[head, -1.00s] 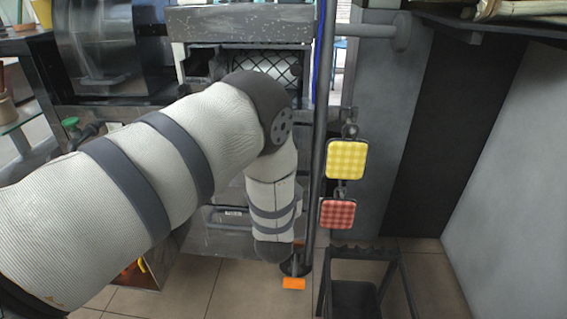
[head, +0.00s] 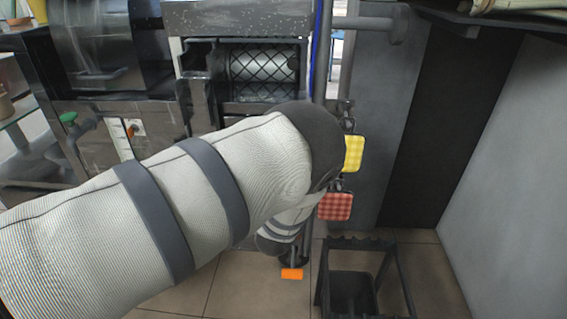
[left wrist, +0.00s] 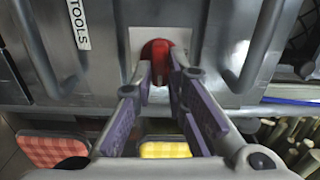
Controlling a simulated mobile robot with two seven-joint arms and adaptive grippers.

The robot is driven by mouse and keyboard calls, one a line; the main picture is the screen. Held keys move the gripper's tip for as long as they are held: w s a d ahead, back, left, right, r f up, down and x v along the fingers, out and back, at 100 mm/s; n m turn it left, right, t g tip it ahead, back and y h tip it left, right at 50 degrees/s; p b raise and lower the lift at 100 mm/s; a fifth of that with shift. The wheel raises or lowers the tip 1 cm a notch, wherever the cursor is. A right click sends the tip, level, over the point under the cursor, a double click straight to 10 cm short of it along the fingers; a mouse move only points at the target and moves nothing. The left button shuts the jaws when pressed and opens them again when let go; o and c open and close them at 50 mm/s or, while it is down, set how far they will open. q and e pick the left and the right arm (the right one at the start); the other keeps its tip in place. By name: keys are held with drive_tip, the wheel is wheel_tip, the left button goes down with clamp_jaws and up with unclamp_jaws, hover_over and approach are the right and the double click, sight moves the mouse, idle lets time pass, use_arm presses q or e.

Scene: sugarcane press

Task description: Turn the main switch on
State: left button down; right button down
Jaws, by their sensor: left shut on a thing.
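A red switch knob (left wrist: 156,52) sits on a pale plate on a grey panel in the left wrist view. My left gripper (left wrist: 160,80) is shut on the red knob, with one fingertip on each side of it. In the head view my left arm reaches across the middle and hides the left gripper and the knob. My right gripper is in neither view.
A yellow checked pad (head: 353,153) and a red checked pad (head: 335,206) hang beside a vertical pole (head: 321,60). A dark stand (head: 352,245) is on the floor at the right. A label reading TOOLS (left wrist: 78,22) is left of the knob. Handles (left wrist: 258,45) flank it.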

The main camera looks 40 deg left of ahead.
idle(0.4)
use_arm(q)
drive_tip(key=c, duration=1.6)
unclamp_jaws()
drive_tip(key=v, duration=0.7)
drive_tip(key=shift+s+d, duration=0.15)
drive_tip(key=shift+s, duration=0.1)
